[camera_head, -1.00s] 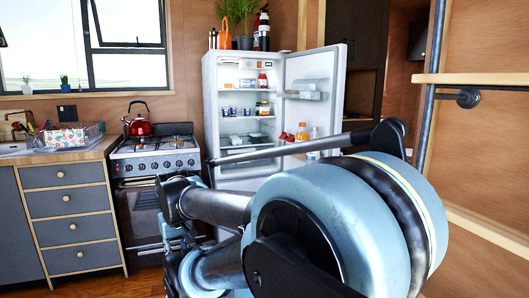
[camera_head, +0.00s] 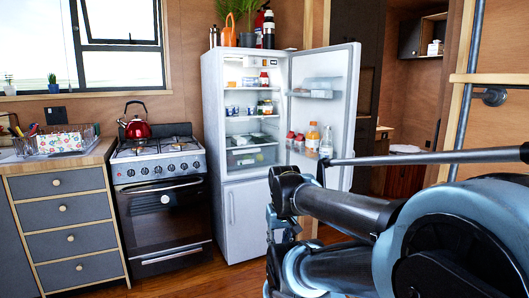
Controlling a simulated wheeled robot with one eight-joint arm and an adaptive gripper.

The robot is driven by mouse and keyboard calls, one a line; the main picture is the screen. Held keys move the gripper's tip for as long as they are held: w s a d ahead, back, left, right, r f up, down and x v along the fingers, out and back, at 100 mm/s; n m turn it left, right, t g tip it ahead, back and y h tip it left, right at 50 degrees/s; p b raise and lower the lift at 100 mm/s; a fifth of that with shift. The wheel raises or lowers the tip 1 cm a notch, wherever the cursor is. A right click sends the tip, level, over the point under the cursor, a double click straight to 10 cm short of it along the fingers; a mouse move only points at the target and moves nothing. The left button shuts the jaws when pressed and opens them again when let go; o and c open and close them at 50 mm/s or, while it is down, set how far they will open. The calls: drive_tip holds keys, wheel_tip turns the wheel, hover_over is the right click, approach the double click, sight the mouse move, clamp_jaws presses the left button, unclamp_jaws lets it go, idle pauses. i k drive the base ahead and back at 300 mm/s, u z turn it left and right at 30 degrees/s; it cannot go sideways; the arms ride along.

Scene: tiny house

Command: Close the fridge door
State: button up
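The white fridge (camera_head: 212,118) stands past the stove, with its upper compartment open. Its upper door (camera_head: 345,95) is swung wide to the right, and its inner shelves hold a clear tray, an orange bottle and a clear bottle. The lower door (camera_head: 247,215) is shut. Food and jars sit on the inner shelves. My arm reaches in from the lower right, in front of the lower part of the open door. The end of my arm is near the lower right of the fridge, but my gripper's fingers cannot be made out.
A stove (camera_head: 162,205) with a red kettle (camera_head: 137,128) stands left of the fridge. A drawer counter (camera_head: 62,222) is farther left. A ladder (camera_head: 468,110) is at the right. Some wooden floor (camera_head: 190,280) is clear before the stove. Bottles and plants stand on top of the fridge.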

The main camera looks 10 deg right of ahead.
sight(339, 111)
drive_tip(key=z, duration=0.1)
drive_tip(key=i, duration=1)
drive_tip(key=u, duration=0.05)
